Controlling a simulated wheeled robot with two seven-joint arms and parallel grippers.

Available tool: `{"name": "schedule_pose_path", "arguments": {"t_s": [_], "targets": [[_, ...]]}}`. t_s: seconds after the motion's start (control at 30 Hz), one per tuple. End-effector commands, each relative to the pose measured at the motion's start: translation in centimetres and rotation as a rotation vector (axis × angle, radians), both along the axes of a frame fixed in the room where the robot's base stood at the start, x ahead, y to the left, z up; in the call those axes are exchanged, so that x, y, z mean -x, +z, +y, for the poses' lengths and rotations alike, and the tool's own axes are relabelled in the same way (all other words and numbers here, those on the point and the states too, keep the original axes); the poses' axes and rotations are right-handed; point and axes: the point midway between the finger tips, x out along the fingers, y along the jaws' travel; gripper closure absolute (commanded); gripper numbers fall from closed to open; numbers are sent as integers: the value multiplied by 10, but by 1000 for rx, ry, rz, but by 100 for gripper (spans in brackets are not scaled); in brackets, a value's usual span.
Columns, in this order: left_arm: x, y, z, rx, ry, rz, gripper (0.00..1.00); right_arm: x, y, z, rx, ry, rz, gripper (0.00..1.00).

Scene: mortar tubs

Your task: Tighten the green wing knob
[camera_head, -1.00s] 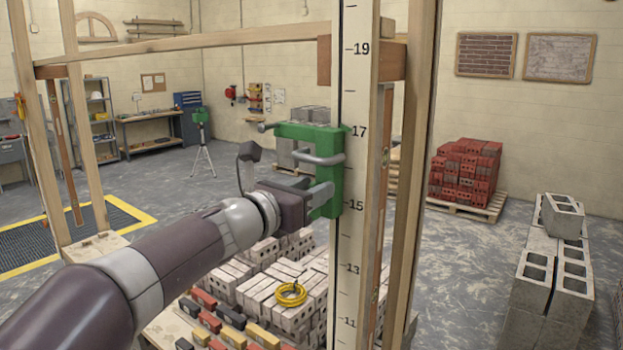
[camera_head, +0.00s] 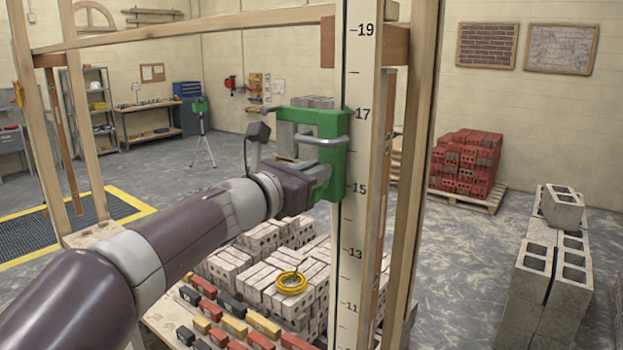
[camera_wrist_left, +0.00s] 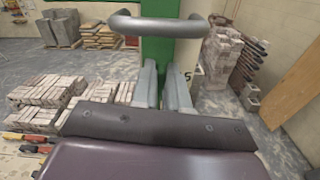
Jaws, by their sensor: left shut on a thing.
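A green clamp (camera_head: 334,158) with a grey bar handle (camera_head: 318,140) sits on a tall white numbered staff (camera_head: 351,232), just below the 17 mark. My left gripper (camera_head: 318,178) reaches in from the left at the clamp's lower part. In the left wrist view its two grey fingers (camera_wrist_left: 163,88) close in front of the green clamp (camera_wrist_left: 160,55), below the grey bar handle (camera_wrist_left: 158,22). The fingers are shut on a small part there. The wing knob itself is hidden between them. My right gripper is not in view.
A timber frame (camera_head: 170,40) stands around the staff, with a post (camera_head: 415,150) close to its right. Pale bricks (camera_head: 275,290) with a yellow coil (camera_head: 291,283) lie below. Grey blocks (camera_head: 555,265) stand at the right. Open floor lies between.

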Motion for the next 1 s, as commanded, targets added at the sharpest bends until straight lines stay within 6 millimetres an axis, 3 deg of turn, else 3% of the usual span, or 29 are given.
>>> {"name": "schedule_pose_path", "arguments": {"t_s": [0.3,1.0], "targets": [[4,-8,-6,-220,0,-162,100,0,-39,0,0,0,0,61],[12,-18,-16,-758,1,-553,100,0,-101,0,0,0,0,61]]}}
